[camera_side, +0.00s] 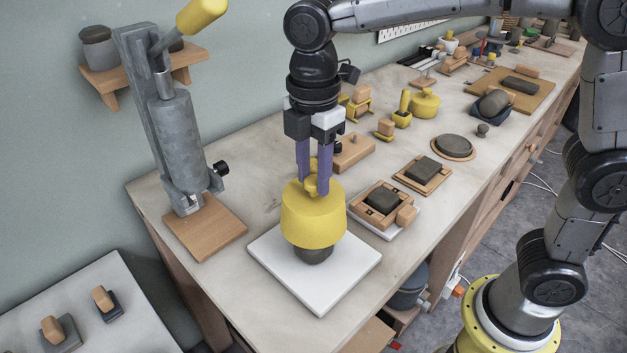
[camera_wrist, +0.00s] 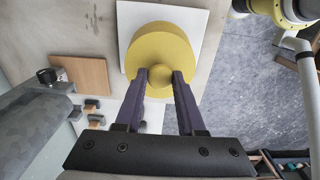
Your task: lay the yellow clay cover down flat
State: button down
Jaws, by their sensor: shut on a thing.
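The yellow clay cover (camera_side: 313,218) is a wide, rounded cone-like piece with a knob on top. My gripper (camera_side: 315,178) is shut on that knob, its purple fingers on either side, and the cover hangs upright below. In the wrist view the cover (camera_wrist: 161,52) shows from above, with the fingers (camera_wrist: 160,76) at its knob. A dark grey clay lump (camera_side: 313,256) shows under the cover's lower rim, over a white square board (camera_side: 352,268). Most of the lump is hidden, and I cannot tell whether the cover touches it.
A grey lever press (camera_side: 172,130) on a wooden base (camera_side: 205,228) stands to the left. To the right are a wooden frame with a dark block (camera_side: 382,199) and a round dark disc (camera_side: 455,146). Yellow pots (camera_side: 425,103) stand farther back. Bare bench lies in front of the board.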

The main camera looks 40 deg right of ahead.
jog(key=shift+r, duration=0.2)
jog(key=w+d+r+m, duration=0.1)
jog(key=w+d+m, duration=0.3)
jog(key=d+m, duration=0.4)
jog(key=w+d+r+m, duration=0.1)
jog(key=w+d+m, duration=0.4)
jog(key=d+m, duration=0.3)
jog(key=shift+w+m, duration=0.15)
jog(key=shift+m, duration=0.85)
jog(key=shift+r, duration=0.1)
